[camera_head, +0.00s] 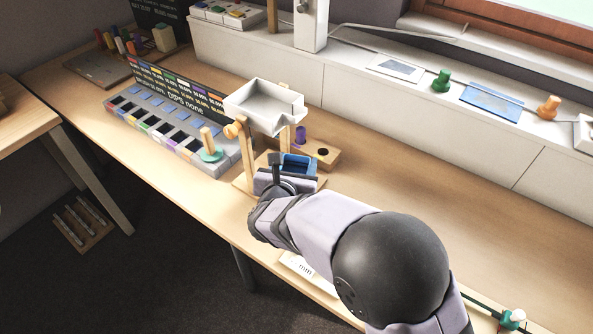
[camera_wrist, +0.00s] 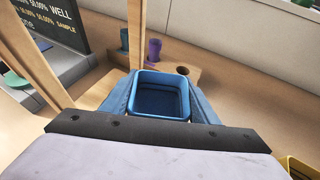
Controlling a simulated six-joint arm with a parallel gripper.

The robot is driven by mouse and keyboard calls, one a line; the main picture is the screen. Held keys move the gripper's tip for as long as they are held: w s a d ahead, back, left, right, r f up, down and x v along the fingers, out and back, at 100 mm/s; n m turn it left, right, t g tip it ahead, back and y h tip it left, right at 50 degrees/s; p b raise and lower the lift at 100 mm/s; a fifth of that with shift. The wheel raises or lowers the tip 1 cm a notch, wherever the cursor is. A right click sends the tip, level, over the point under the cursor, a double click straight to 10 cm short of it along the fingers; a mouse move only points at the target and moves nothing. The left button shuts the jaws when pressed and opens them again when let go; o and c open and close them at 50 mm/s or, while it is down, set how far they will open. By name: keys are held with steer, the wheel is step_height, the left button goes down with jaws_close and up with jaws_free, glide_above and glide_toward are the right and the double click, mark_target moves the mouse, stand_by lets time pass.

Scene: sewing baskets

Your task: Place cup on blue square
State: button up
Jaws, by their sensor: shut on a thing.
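The cup is a small open-topped blue square container (camera_wrist: 160,97). It also shows in the head view (camera_head: 297,163), partly hidden by my gripper. My gripper (camera_head: 283,180) is shut on the cup, with a finger along each side in the wrist view (camera_wrist: 160,106). The cup looks upright and seems empty. It is at the wooden stand, below and beside the white tray on posts. The blue square (camera_head: 491,102) is a flat blue panel on the white ledge at the back right, far from my gripper. The wrist view does not show it.
The white tray (camera_head: 264,105) stands on wooden posts close to my gripper. The table's right part is mostly clear.

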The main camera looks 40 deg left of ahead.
mark_target(296, 171)
steer(key=shift+f, duration=1.75)
steer(key=shift+f, duration=0.15)
steer(key=o, duration=1)
steer(key=shift+r, duration=0.25)
steer(key=v, duration=1.2)
steer(key=shift+d+f, duration=0.1)
steer(key=shift+f, duration=0.05)
